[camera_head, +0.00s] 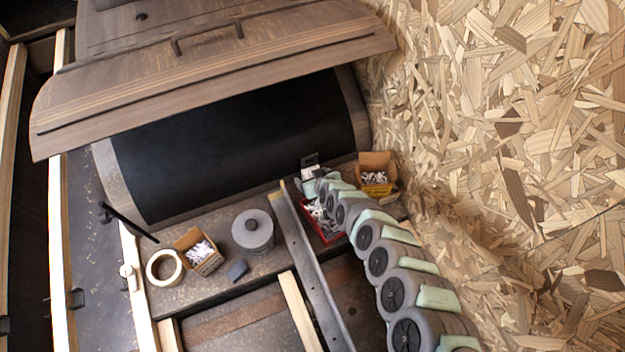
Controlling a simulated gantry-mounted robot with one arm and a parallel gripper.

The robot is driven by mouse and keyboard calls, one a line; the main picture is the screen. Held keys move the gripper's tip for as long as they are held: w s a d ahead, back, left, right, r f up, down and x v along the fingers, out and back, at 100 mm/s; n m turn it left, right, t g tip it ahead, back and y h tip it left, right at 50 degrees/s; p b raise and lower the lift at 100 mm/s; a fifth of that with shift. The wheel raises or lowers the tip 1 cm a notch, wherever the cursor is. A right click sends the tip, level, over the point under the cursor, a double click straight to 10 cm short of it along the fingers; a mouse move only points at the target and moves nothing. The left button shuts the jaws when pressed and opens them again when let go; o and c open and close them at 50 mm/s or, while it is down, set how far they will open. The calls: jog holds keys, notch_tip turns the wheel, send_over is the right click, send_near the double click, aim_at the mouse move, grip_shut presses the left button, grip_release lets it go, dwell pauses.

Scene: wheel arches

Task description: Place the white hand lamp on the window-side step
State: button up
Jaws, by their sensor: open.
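My arm of grey and mint-green links runs from the bottom right up to the middle. My gripper (308,187) is at its far end, small in this view, open, above the bench beside a red box. Its fingers are hard to make out, and I see nothing held in it. A small white upright piece (127,272) stands on the pale wooden strip at the left; I cannot tell whether it is the white hand lamp. I see nothing else that is clearly a hand lamp. I cannot tell which surface is the window-side step.
A chipboard wall (520,130) bounds the right.

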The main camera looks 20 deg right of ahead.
grip_shut()
dwell(0.8)
